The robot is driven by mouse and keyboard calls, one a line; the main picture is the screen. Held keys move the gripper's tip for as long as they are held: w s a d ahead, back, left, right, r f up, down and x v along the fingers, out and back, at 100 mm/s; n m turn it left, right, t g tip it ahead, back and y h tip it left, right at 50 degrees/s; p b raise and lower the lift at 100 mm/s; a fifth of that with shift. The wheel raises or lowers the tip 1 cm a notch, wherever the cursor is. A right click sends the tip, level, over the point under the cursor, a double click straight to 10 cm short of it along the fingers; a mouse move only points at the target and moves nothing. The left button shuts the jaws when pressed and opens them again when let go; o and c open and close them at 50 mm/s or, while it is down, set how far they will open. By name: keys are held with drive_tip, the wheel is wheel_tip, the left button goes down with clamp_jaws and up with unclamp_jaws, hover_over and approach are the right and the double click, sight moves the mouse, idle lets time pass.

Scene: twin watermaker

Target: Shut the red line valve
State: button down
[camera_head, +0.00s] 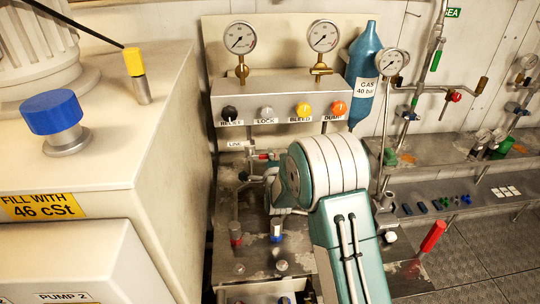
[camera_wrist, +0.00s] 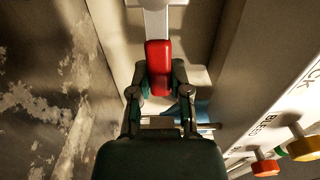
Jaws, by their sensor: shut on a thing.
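The red line valve's handle (camera_wrist: 158,60) is a red, rounded block on a pale stem or pipe in the wrist view. My gripper (camera_wrist: 159,78) has one finger on each side of it and is shut on the handle's near end. In the head view a small red part (camera_head: 263,156) shows just below and right of the LINE label (camera_head: 236,143), under the gauge panel. My gripper (camera_head: 258,172) is there, partly hidden behind my teal and white arm. The valve's body and exact angle are hard to tell in the head view.
Above stands the panel (camera_head: 285,88) with black, grey, yellow and orange knobs and two gauges. A blue gas bottle (camera_head: 364,65) is to its right. A large cream housing (camera_head: 150,140) closes off the left. A red-handled lever (camera_head: 433,236) stands at the right.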

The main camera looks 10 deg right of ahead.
drive_tip(key=shift+d+f, duration=0.1)
drive_tip(key=shift+f, duration=0.1)
drive_tip(key=c, duration=0.6)
unclamp_jaws()
drive_tip(key=shift+o, duration=0.2)
drive_tip(key=shift+r, duration=0.1)
drive_tip(key=shift+s, duration=0.1)
drive_tip(key=s, duration=1.1)
drive_tip(key=shift+s, duration=0.35)
